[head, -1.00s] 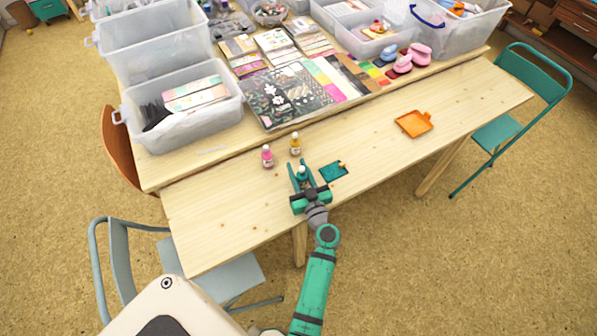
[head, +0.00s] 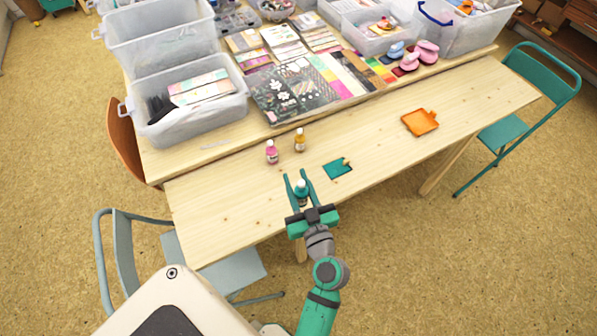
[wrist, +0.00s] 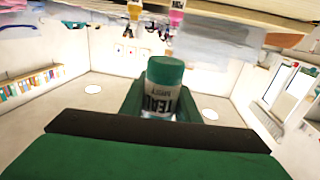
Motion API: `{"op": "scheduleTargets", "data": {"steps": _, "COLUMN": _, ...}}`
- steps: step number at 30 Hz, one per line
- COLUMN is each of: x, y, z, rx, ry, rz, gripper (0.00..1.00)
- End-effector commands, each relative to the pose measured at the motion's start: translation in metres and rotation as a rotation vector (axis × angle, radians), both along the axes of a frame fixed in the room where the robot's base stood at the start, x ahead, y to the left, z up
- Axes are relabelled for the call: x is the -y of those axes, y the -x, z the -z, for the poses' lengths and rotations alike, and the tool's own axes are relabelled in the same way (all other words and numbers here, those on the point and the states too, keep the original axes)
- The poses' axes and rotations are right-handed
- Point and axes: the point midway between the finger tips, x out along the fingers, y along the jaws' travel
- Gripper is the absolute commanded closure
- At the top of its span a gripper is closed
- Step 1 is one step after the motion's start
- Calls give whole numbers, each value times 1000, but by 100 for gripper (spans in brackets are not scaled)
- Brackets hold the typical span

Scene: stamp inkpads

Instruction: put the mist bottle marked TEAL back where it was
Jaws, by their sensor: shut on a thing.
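The mist bottle (head: 301,187), with a teal cap, is between the fingers of my gripper (head: 300,184), which is shut on it. In the wrist view the bottle (wrist: 164,88) shows its teal cap and a white label reading TEAL, upside down there. In the head view the bottle appears over the front part of the table; a gap under it cannot be judged there. A pink bottle (head: 271,152) and a yellow bottle (head: 300,141) stand farther back on the table. A teal inkpad (head: 338,169) lies to the right of my gripper, apart from it.
An orange tray-like pad (head: 420,122) lies farther right on the front table (head: 226,208). Clear bins (head: 196,122) and paper sheets (head: 290,95) fill the rear table. Chairs stand at the left and right. The front table's left part is clear.

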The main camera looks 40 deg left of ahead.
Motion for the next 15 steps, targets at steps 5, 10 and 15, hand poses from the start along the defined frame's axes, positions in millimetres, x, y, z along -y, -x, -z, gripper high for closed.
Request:
{"op": "scheduleTargets", "data": {"steps": 5, "x": 5, "y": 8, "z": -4, "rx": 0, "ry": 0, "rz": 0, "gripper": 99}}
{"op": "scheduleTargets", "data": {"steps": 10, "x": 6, "y": 9, "z": -5, "rx": 0, "ry": 0, "rz": 0, "gripper": 99}}
{"op": "scheduleTargets", "data": {"steps": 15, "x": 13, "y": -2, "z": 1, "rx": -1, "ry": 1, "rz": 40, "gripper": 99}}
